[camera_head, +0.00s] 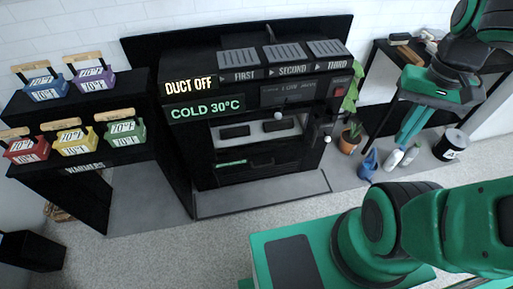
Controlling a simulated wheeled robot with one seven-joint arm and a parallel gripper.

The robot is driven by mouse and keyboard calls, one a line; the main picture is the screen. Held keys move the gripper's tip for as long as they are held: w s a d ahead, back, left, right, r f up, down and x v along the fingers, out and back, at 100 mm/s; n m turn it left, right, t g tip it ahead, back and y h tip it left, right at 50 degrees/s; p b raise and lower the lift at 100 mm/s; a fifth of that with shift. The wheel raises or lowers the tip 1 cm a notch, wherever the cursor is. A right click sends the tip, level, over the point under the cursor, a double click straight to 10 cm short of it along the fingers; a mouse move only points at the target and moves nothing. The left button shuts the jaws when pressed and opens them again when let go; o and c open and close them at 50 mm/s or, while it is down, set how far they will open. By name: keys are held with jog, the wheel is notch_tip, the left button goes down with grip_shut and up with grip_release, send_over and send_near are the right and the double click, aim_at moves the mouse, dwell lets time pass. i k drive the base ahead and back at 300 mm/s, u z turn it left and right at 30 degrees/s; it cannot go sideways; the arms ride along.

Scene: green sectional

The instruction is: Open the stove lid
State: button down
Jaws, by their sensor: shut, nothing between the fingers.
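The black stove (230,165) stands in the middle against the white wall. Its top carries three grey slatted panels marked FIRST (239,59), SECOND (285,55) and THIRD (328,49); all three lie flat. I cannot tell which part is the lid. Lit signs on it read DUCT OFF (190,86) and COLD 30°C (206,109). A pale recess with dark blocks shows in its front, above a dark lower panel. My gripper (408,136) hangs to the right of the stove, fingers pointing down, shut and empty, apart from the stove.
A black warmer stand (85,165) at left holds several coloured boxes with wooden handles. At right are a black table (385,62), a potted plant (350,137), a blue bottle (368,165), white bottles and a black canister (451,144). Carpet before the stove is clear.

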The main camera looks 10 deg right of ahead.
aim_at(236, 41)
jog(key=z, duration=0.35)
jog(key=i, duration=1.3)
jog(key=u, duration=0.35)
